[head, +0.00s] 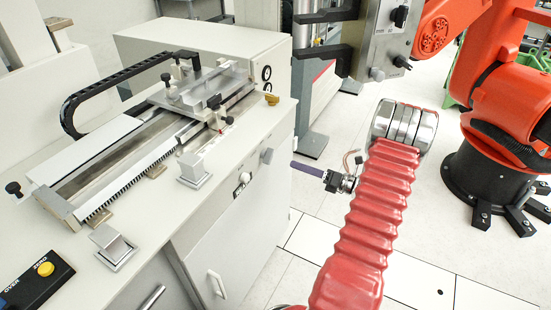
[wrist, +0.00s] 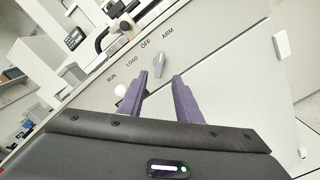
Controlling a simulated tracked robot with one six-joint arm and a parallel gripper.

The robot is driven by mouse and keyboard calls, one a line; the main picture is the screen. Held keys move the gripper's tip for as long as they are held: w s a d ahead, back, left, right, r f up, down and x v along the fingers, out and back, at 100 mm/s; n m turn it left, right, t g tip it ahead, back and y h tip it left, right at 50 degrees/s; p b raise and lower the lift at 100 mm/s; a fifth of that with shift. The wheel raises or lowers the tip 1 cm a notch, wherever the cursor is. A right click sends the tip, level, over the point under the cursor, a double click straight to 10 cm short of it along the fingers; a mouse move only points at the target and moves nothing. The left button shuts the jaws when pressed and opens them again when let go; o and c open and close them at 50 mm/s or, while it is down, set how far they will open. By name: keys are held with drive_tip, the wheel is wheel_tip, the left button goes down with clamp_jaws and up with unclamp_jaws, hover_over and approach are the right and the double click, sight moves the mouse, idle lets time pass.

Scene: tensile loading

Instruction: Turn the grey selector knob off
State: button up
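The grey selector knob (wrist: 160,65) is on the pale front panel in the wrist view, close to the printed words OFF and ARM. It also shows on the bench front in the head view (head: 267,156). My gripper (wrist: 166,78) has two purple fingers, spread apart with nothing between them. In the head view my gripper (head: 293,166) points left at the panel, to the right of the knob and slightly lower, with a visible gap. The knob's exact pointing direction is hard to tell.
A white round knob (wrist: 120,91) sits left of the grey one, near RUN and LOAD. Cabinet doors with a white handle (head: 217,284) are below. A linear stage (head: 135,150) stands on the bench top. An orange robot arm (head: 500,90) is at right.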

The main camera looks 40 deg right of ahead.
sight(272, 157)
drive_tip(key=x, duration=1)
drive_tip(key=shift+c, duration=0.4)
clamp_jaws()
